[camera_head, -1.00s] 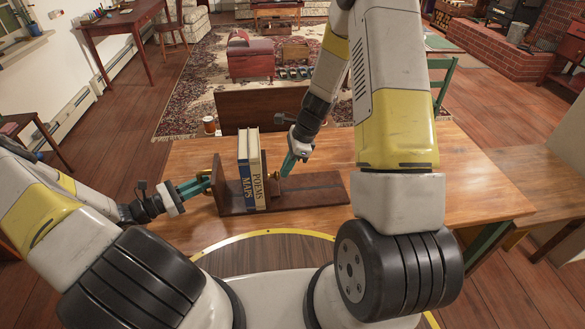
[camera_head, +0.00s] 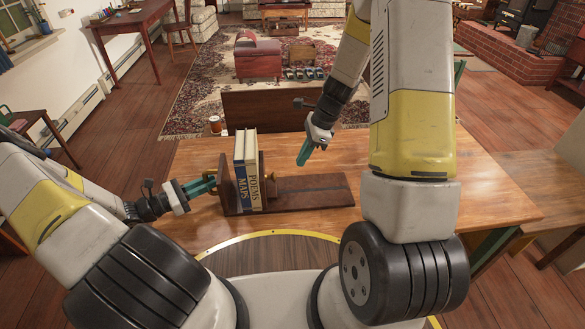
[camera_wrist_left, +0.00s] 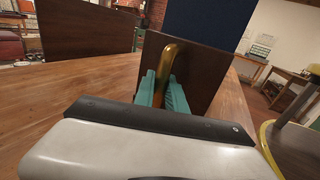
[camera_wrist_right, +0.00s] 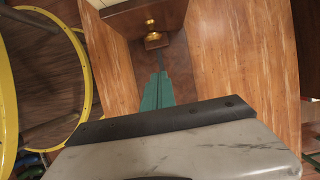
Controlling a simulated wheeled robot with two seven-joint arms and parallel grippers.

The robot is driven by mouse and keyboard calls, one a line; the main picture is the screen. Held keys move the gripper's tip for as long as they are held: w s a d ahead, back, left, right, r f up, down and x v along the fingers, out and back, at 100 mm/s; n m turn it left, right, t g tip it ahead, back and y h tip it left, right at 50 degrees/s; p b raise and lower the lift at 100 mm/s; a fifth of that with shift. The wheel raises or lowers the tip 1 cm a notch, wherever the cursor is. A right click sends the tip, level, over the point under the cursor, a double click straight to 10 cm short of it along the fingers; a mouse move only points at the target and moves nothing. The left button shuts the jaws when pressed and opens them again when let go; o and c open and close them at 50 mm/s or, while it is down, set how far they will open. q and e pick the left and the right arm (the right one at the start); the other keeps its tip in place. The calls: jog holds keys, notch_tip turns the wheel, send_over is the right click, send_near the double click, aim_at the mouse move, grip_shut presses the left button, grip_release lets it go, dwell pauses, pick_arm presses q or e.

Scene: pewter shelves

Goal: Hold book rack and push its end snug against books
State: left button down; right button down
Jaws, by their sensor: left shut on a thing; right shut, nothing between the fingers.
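The dark wood book rack (camera_head: 318,192) lies on the table, its long base reaching right. Two upright books, MAPS (camera_head: 240,180) and POEMS (camera_head: 254,182), stand side by side at its left part. The left end panel (camera_head: 228,188) has a brass handle (camera_wrist_left: 168,62). My left gripper (camera_head: 212,184) is shut on this handle. The right end panel (camera_wrist_right: 145,20), with a brass knob (camera_wrist_right: 153,40), stands right of the books, mostly hidden by them in the head view. Any gap there cannot be told. My right gripper (camera_head: 301,162) is shut and empty, apart from the knob, above the base.
The wooden table (camera_head: 420,185) is clear to the right of the rack. A dark wood panel (camera_head: 265,108) stands behind the table's far edge, with a small cup (camera_head: 215,124) beside it. My right arm crosses the right of the head view.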

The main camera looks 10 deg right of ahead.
aim_at(267, 176)
jog(key=v, duration=0.5)
jog(key=x, duration=0.3)
jog(key=a+x, duration=0.1)
jog(key=x, duration=0.3)
jog(key=a+r+x, duration=0.1)
jog(key=x, duration=0.3)
jog(key=shift+a+f, duration=0.1)
jog(key=shift+a, duration=0.65)
pick_arm(q)
jog(key=shift+d, duration=0.1)
pick_arm(e)
jog(key=a, duration=0.4)
jog(key=shift+a, duration=0.4)
jog(key=shift+d, duration=0.1)
